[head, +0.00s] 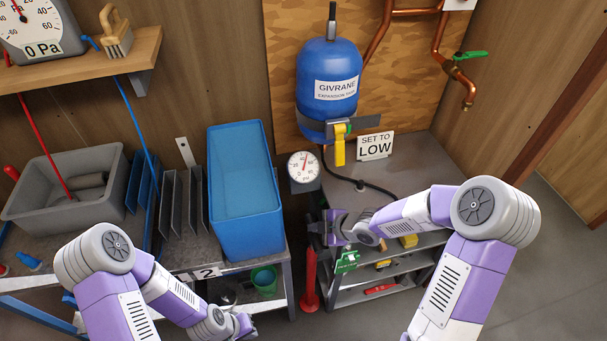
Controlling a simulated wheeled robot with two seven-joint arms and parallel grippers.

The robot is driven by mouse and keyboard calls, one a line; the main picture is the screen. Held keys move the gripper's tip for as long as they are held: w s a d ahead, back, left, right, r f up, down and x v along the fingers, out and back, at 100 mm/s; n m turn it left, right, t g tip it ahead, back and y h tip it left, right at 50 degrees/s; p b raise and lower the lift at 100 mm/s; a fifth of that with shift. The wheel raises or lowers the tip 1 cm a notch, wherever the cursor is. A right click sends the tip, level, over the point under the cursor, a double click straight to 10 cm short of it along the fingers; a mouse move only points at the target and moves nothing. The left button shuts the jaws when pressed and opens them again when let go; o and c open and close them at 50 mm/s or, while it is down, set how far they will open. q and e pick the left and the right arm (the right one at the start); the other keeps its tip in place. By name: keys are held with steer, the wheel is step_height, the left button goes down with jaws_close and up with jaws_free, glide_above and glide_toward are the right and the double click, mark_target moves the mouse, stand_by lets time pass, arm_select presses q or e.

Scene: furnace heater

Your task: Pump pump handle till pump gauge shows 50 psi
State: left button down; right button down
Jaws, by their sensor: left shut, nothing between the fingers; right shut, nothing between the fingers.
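A round white pump gauge (303,166), with psi on its face, stands in the middle of the head view. Its needle points roughly upward; the exact reading is too small to tell. Below it a red upright pump body (310,281) stands on the floor between the two benches. The pump handle cannot be told apart clearly; my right gripper and dark parts cover the area above the red body. My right gripper (322,228) is shut and empty there, just above the pump. My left gripper (244,327) is shut and empty at the bottom, left of the pump.
A blue expansion tank (327,82) with a yellow-handled valve (339,149) hangs on the back wall. A blue bin (243,232) and grey tub (60,217) stand on the left bench. A shelf unit (349,293) is at right. Floor is free at far right.

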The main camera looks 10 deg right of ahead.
steer(key=shift+f, duration=0.95)
stand_by(0.5)
step_height(320, 180, up, 9)
steer(key=p, duration=0.8)
stand_by(0.6)
step_height(320, 180, up, 6)
steer(key=p, duration=0.6)
stand_by(0.8)
